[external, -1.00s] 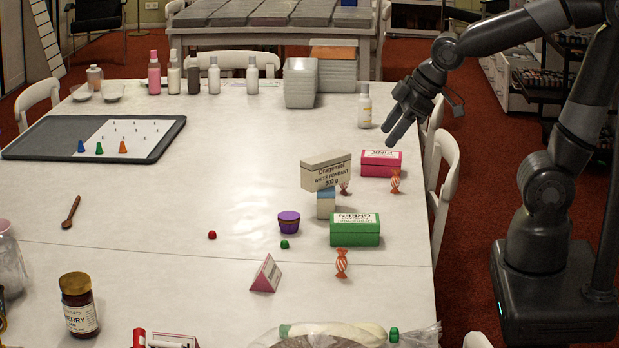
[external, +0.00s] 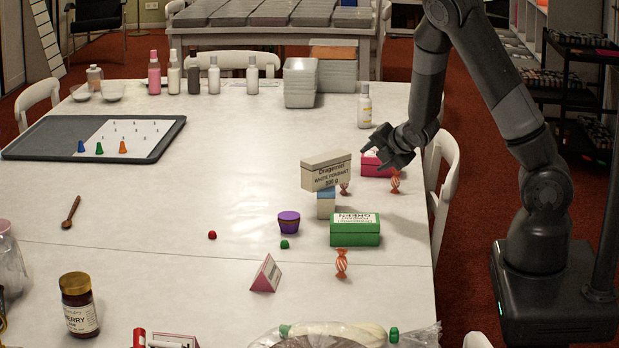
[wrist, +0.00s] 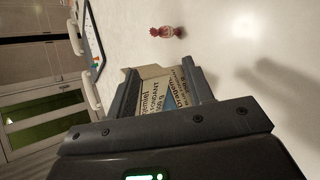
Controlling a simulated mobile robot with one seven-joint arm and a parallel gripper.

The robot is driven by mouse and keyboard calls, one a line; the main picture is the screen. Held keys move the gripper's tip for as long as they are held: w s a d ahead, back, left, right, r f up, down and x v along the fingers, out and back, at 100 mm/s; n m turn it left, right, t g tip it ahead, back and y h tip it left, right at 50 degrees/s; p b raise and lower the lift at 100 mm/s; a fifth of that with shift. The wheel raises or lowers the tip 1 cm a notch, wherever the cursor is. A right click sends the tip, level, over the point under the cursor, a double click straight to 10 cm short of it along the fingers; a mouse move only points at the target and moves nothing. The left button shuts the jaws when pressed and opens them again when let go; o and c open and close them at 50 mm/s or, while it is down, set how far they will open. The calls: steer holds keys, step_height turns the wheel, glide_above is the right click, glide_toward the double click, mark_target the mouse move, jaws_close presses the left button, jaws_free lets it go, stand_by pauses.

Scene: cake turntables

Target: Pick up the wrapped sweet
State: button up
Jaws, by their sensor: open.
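Three wrapped sweets show in the external view. My gripper (external: 385,158) is open and empty, low at the table's right side, in front of part of the pink box. Its fingers (wrist: 160,82) frame the fondant box in the wrist view.
The pink box (external: 376,170) and green box (external: 355,232) stand near the right edge. A purple cup (external: 288,222) is left of them. The table's middle is clear.

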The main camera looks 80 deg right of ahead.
mark_target(399, 180)
steer(key=s+d+f+n+t+h, duration=0.1)
steer(key=s+d+f+n+h, duration=0.15)
steer(key=s+d+n, duration=0.7)
steer(key=f+n, duration=0.1)
steer(key=f, duration=0.1)
steer(key=w+f+n, duration=0.1)
steer(key=f, duration=0.1)
steer(key=w+f+n, duration=0.1)
steer(key=f, duration=0.1)
steer(key=shift+d+f, duration=0.25)
steer(key=shift+f, duration=0.05)
steer(key=shift+f+x, duration=0.2)
steer(key=shift+x, duration=1.15)
steer(key=shift+f+x, duration=0.15)
steer(key=shift+x, duration=1.15)
steer(key=shift+a, duration=0.2)
steer(key=shift+c, duration=0.6)
jaws_close()
